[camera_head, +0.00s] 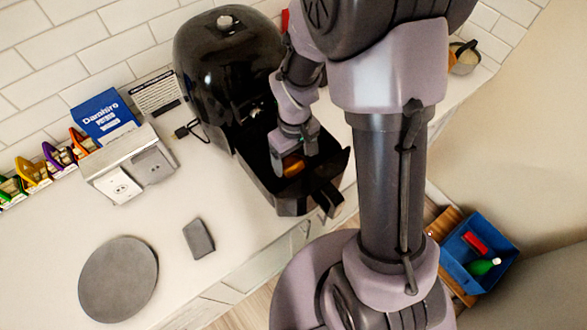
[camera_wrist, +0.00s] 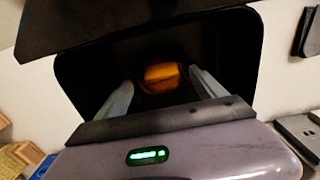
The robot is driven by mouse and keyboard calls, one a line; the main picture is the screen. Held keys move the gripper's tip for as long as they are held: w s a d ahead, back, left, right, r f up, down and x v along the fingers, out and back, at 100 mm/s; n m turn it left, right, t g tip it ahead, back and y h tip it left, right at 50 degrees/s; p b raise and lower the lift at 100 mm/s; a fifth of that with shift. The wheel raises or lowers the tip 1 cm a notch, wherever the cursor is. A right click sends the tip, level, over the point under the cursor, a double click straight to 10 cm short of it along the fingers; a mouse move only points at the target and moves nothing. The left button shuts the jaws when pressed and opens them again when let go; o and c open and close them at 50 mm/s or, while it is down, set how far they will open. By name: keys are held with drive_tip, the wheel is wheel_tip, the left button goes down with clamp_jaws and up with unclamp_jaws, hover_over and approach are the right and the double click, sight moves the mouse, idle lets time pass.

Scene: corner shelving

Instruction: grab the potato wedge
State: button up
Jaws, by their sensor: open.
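The potato wedge (camera_wrist: 161,76) is an orange-yellow piece lying inside the dark air fryer drawer (camera_wrist: 245,55). In the head view the wedge (camera_head: 292,165) shows partly, just below my gripper. My gripper (camera_wrist: 160,88) is open, with one pale finger on each side of the wedge in the wrist view. I cannot tell whether the fingers touch it. In the head view my gripper (camera_head: 285,157) reaches down into the drawer, and its fingertips are mostly hidden. The drawer (camera_head: 268,192) is pulled out from the black air fryer (camera_head: 215,60).
The drawer's walls surround my gripper closely, and its handle (camera_head: 326,196) points forward. On the counter stand a blue box (camera_head: 103,115), an outlet unit (camera_head: 122,186), a round grey mat (camera_head: 118,278) and a small grey block (camera_head: 199,238). A blue crate (camera_head: 490,230) is low at right.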

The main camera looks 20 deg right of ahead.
sight(294, 166)
wheel_tip(294, 166, down, 3)
drive_tip(key=shift+a, duration=0.1)
drive_tip(key=shift+r, duration=0.1)
drive_tip(key=c, duration=1.4)
